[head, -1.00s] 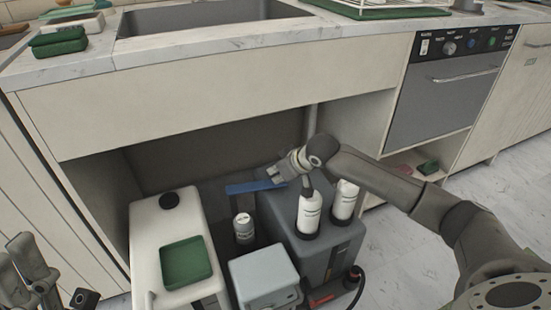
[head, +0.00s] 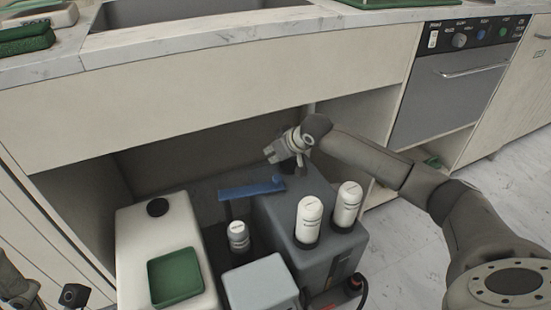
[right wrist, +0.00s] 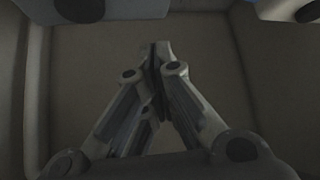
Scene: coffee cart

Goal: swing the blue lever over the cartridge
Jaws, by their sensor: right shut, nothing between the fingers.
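The blue lever (head: 252,189) is a flat bar above the left back of a grey machine (head: 328,248) under the counter. Its left end reaches out past the machine. A small grey and white cylinder (head: 238,237), perhaps the cartridge, stands upright in front of and below that left end. My right gripper (head: 272,156) is behind and above the lever's right part, apparently apart from it. Its fingers are shut and empty in the right wrist view (right wrist: 160,48). My left gripper (head: 18,292) is partly cut off at the lower left.
Two white bottles (head: 310,220) (head: 347,205) stand on the grey machine. A white box (head: 135,245) with a green tray (head: 176,276) stands left, a light grey box (head: 260,287) in front. The counter front (head: 240,90) hangs above, and a cabinet side wall (head: 372,135) stands right.

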